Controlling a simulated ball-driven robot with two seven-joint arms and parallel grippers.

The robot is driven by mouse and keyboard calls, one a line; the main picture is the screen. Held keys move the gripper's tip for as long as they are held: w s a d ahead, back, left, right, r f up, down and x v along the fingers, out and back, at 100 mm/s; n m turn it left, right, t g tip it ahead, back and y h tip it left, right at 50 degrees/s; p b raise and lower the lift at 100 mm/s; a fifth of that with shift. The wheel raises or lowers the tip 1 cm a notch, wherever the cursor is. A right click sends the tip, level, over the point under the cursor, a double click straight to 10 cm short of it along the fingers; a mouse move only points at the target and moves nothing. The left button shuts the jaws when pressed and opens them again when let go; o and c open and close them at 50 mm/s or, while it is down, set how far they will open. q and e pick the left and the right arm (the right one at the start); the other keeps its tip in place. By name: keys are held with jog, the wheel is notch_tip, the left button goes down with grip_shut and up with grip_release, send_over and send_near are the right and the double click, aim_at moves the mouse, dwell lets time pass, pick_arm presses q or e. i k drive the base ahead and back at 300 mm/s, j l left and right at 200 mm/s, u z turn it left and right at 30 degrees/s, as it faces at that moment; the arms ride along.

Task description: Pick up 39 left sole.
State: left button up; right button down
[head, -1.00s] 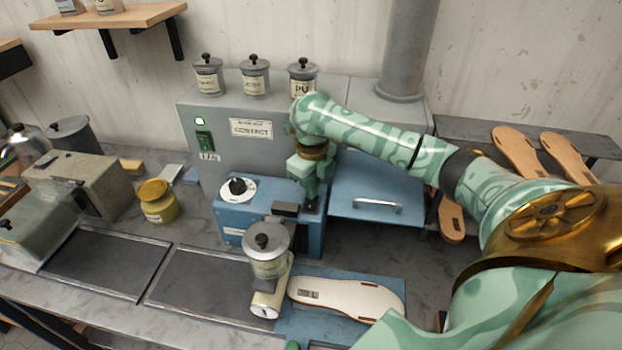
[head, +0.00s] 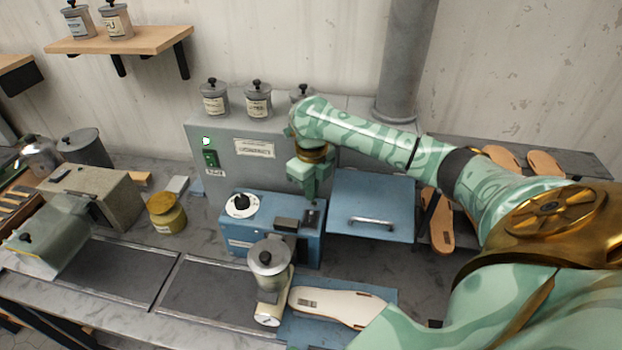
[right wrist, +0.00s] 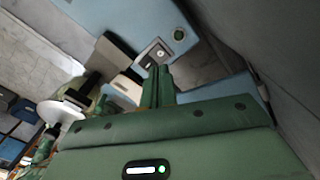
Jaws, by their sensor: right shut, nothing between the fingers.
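A pale cream sole (head: 340,306) with a small dark printed label lies on a blue mat (head: 386,294) at the front of the bench. Tan soles sit on a dark rack at the right: one hangs low (head: 441,226) beside the blue box, and others (head: 545,163) lie higher, partly behind my arm. I cannot read a size or side on any sole. My right gripper (head: 311,202) is shut and empty, over the back of the blue machine (head: 272,228), apart from every sole. Its closed fingers (right wrist: 158,84) show in the right wrist view. My left gripper is not in view.
A blue box with a handle (head: 370,205) is right of the machine. A grey cabinet (head: 235,150) with jars stands behind. Dark flat panels (head: 105,268) lie at the left front.

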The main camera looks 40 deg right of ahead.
aim_at(355, 310)
jog(key=k+j, duration=0.55)
jog(key=j, duration=0.15)
jog(key=k+j, duration=0.6)
jog(key=j, duration=0.15)
